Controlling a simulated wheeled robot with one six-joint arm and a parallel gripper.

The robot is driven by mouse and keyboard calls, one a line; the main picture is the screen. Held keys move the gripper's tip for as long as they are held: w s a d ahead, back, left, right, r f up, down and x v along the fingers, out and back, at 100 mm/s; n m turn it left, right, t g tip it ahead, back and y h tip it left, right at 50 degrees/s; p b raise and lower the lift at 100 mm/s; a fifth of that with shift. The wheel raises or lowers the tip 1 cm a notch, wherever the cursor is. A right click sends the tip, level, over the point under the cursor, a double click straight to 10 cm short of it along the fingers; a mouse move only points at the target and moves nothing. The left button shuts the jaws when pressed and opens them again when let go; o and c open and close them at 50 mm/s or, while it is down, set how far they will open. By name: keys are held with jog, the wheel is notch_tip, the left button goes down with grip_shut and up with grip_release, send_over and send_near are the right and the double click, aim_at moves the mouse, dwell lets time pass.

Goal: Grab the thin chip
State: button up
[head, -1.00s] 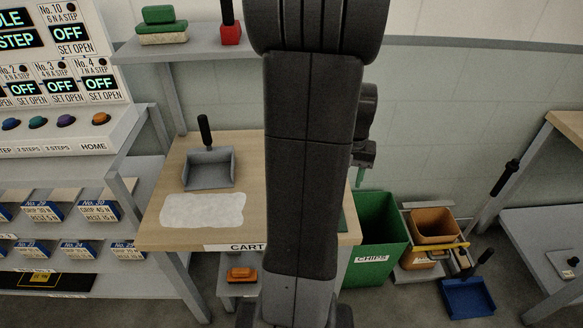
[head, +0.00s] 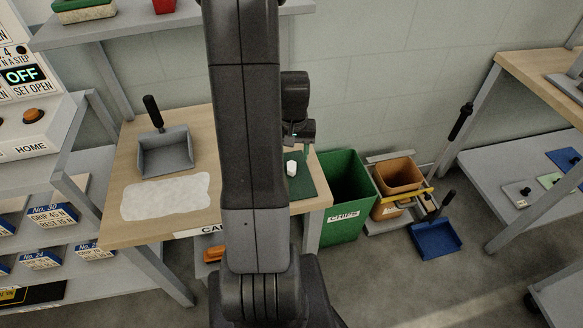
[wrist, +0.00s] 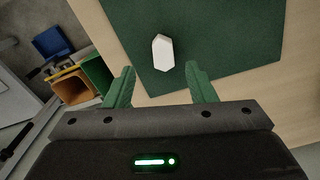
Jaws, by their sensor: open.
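A small white piece (head: 291,169), the only chip-like thing I see, lies on the dark green mat (head: 309,182) at the right end of the cart top. In the wrist view the white piece (wrist: 162,52) is a short pale block with a pointed end, on the mat (wrist: 235,40). I cannot tell how thin it is. My gripper (wrist: 160,69) is open and empty, with its green fingers apart. The piece lies ahead of the gap between the fingertips, and no finger appears to touch it. In the head view my arm hides part of the cart top.
A green CHIPS bin (head: 344,228) stands right of the cart, beside an orange bucket (head: 398,176) and a blue dustpan (head: 436,238). A grey dustpan (head: 166,152) and a white sheet (head: 165,196) lie on the cart's left part. A shelf (head: 150,22) is above the cart's back.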

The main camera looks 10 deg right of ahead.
aim_at(291, 166)
jog(key=shift+a+f, duration=0.15)
jog(key=shift+f, duration=1)
jog(key=shift+a+f, duration=0.1)
jog(key=shift+f, duration=1)
jog(key=shift+c, duration=0.4)
jog(key=c, duration=1)
